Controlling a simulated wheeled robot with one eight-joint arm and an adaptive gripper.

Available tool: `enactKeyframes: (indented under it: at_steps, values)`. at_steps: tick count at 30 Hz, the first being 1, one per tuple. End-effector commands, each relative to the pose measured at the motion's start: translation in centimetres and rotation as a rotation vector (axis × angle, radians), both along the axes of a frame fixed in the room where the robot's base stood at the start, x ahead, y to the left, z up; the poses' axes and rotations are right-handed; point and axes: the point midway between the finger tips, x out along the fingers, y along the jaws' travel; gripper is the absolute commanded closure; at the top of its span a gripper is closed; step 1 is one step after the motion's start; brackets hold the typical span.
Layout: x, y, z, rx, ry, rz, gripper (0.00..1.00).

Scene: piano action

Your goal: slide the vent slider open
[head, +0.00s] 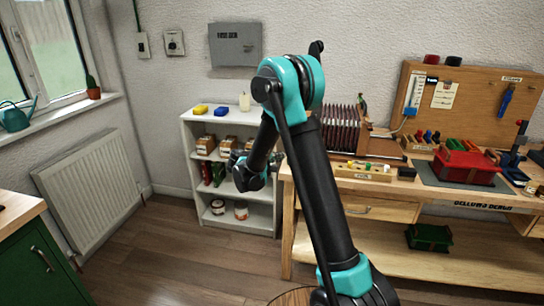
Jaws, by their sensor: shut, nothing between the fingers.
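I cannot make out a vent slider for certain in the head view. Two small pale wall plates, a left one (143,45) and a right one (175,43) with a dark round middle, are on the back wall, too small to identify. My arm rises from the bottom, bends at the top and reaches down to the left. My gripper (238,172) is at its end, in front of the white shelf, shut and empty. It is small and dark here, and it appears well apart from the wall plates.
A white shelf (188,185) with jars and boxes stands behind my gripper. A wooden workbench (460,233) with tools and a red box (465,167) fills the right. A radiator (90,190), window and green cabinet (40,268) are left.

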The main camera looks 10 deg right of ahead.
Motion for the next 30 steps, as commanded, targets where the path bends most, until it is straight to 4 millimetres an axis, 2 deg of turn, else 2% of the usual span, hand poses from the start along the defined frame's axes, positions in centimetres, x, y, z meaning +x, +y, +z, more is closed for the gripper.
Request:
enactKeyframes:
  at_steps: [6, 17, 20, 27, 30]
  values:
    - [-0.1, -1.1, -0.6, -0.001, 0.000, 0.001, 1.00]
    - [-0.1, -1.3, -0.6, 0.000, 0.000, 0.000, 1.00]
    - [-0.4, -2.2, -0.6, 0.000, 0.001, -0.002, 1.00]
    - [-1.6, -5.9, -0.6, 0.001, 0.000, -0.001, 1.00]
    - [-1.7, -6.1, -0.6, 0.001, 0.001, 0.000, 1.00]
